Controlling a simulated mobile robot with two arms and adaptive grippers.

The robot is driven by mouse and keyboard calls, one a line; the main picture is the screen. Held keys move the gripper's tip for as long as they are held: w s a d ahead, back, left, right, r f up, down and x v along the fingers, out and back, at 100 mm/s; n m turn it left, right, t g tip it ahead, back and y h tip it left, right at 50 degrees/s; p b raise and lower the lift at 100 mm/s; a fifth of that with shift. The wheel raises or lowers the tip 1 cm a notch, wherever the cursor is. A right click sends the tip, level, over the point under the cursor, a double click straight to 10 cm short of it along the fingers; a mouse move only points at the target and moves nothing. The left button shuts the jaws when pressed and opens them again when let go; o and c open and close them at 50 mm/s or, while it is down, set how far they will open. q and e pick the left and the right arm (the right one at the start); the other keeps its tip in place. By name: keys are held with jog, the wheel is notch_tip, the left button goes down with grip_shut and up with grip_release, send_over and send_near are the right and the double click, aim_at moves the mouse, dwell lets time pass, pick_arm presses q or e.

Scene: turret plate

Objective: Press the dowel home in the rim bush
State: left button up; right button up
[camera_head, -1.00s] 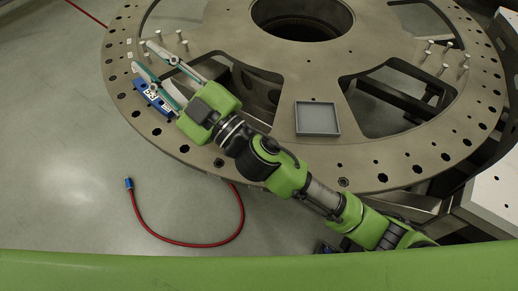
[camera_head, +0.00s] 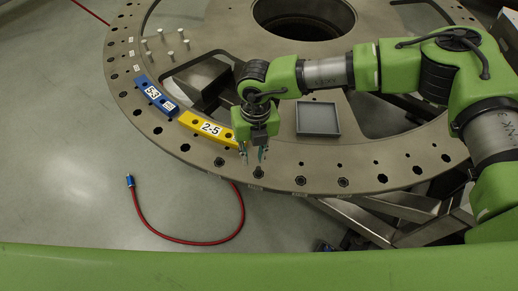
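My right gripper (camera_head: 253,158) points down over the near rim of the turret plate. Its two fingers look apart, and I see nothing clearly held between them. A dark rim bush (camera_head: 259,172) lies just below and beside the fingertips. Whether a dowel stands in it is too small to tell. Several pale dowels (camera_head: 171,57) stand upright on the plate at the upper left. More dark-ringed holes (camera_head: 300,181) run along the rim to the right. My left gripper is not in view.
A yellow block marked 2-5 (camera_head: 190,118) and a blue block (camera_head: 149,90) lie on the rim left of the gripper. A grey square tray (camera_head: 318,132) sits to the right. A red hose (camera_head: 200,245) lies on the floor. My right arm covers the plate's upper right.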

aim_at(259, 168)
jog(key=shift+w+d+h, duration=0.3)
jog(key=shift+w+d, duration=0.25)
jog(key=shift+d, duration=0.25)
jog(key=shift+f+b, duration=0.4)
jog(key=shift+f, duration=0.3)
notch_tip(259, 168, down, 6)
jog(key=b, duration=0.4)
jog(key=shift+a+r, duration=0.1)
jog(key=shift+r, duration=0.05)
jog(key=shift+f+b, duration=0.4)
jog(key=shift+b, duration=0.05)
jog(key=shift+r, duration=0.1)
grip_shut()
